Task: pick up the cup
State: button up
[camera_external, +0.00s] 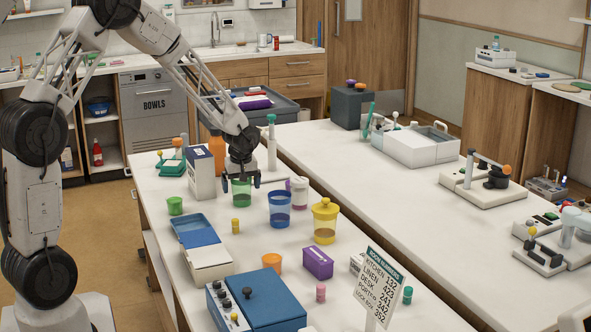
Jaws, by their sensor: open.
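My gripper (241,184) points down over a green see-through cup (241,195) near the left edge of the white counter. The jaws are open, with one finger on either side of the cup's upper part; I cannot tell whether they touch it. A blue see-through cup (280,211) stands just to the right and nearer the camera. A yellow lidded cup (325,222) stands further right. A small green cup (175,205) is to the left, and a small orange cup (272,263) is nearer the camera. All of these stand upright.
A white carton (200,175) and an orange bottle (217,155) stand close by my gripper's left. An open blue-and-white case (201,248), a blue box (262,300) and a sign (382,290) are nearer.

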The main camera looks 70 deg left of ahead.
jog(key=c, duration=1)
jog(key=shift+r, duration=0.15)
jog(key=shift+r, duration=1.55)
jog(key=s+d, duration=0.2)
jog(key=s, duration=0.2)
jog(key=s+d+r, duration=0.1)
jog(key=s+d, duration=0.2)
jog(key=s, duration=0.2)
jog(key=s+d, duration=0.2)
jog(key=s, duration=0.3)
jog(key=shift+d+r, duration=0.3)
jog(key=shift+d, duration=0.05)
